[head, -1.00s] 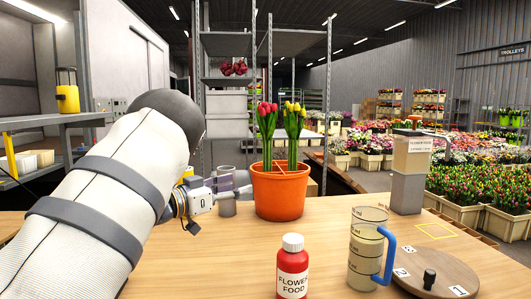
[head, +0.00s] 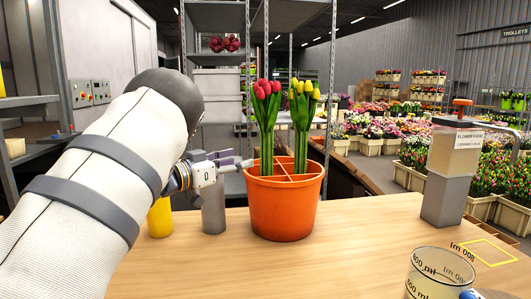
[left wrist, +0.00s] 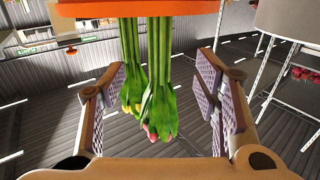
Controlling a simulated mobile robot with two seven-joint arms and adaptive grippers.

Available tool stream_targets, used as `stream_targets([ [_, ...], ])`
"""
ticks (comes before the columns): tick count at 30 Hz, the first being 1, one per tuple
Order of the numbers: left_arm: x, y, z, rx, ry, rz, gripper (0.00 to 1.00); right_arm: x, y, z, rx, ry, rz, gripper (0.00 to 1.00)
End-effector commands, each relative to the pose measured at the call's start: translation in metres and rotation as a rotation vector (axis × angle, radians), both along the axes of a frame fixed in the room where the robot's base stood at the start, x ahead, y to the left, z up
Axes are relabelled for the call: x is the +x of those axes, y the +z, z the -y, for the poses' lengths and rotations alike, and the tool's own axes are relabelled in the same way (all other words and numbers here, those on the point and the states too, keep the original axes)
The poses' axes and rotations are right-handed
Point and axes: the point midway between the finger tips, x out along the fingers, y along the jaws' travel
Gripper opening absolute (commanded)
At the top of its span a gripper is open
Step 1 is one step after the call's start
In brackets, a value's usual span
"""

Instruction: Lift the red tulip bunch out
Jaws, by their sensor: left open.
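The red tulip bunch (head: 266,115) stands upright in an orange pot (head: 285,215) with dividers inside. The yellow tulip bunch (head: 302,120) stands just to its right in the same pot. My left gripper (head: 240,162) is open and level with the pot's left rim in the head view. The left wrist view looks inverted: the pot (left wrist: 140,8) is at the top and the red bunch (left wrist: 158,100) hangs down between the open fingers, with the yellow bunch (left wrist: 132,75) beside it. I cannot tell whether the fingers touch the stems.
A grey cylinder (head: 213,210) and a yellow container (head: 159,218) stand below my left gripper, left of the pot. A measuring jug (head: 438,278) is at the front right, and a dispenser (head: 450,170) stands behind it. The table between pot and jug is clear.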

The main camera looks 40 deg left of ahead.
Motion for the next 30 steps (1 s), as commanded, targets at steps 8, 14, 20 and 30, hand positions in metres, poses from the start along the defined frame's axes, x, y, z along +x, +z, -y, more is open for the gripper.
stream_targets([
  [8, 0.046, -0.003, 0.002, 0.003, -0.001, -0.004, 0.56, -0.008, -0.009, 0.0, 0.0, 0.001, -0.026, 0.56],
  [14, 0.083, -0.002, 0.003, 0.002, -0.001, -0.007, 0.56, -0.013, -0.014, 0.0, 0.0, 0.001, -0.042, 0.56],
  [20, 0.092, 0.002, 0.003, -0.001, 0.002, -0.002, 0.56, -0.013, -0.015, 0.0, 0.0, 0.002, -0.043, 0.56],
  [30, 0.092, 0.002, 0.003, 0.0, 0.002, -0.002, 0.02, -0.013, -0.015, 0.0, 0.0, 0.002, -0.043, 0.56],
])
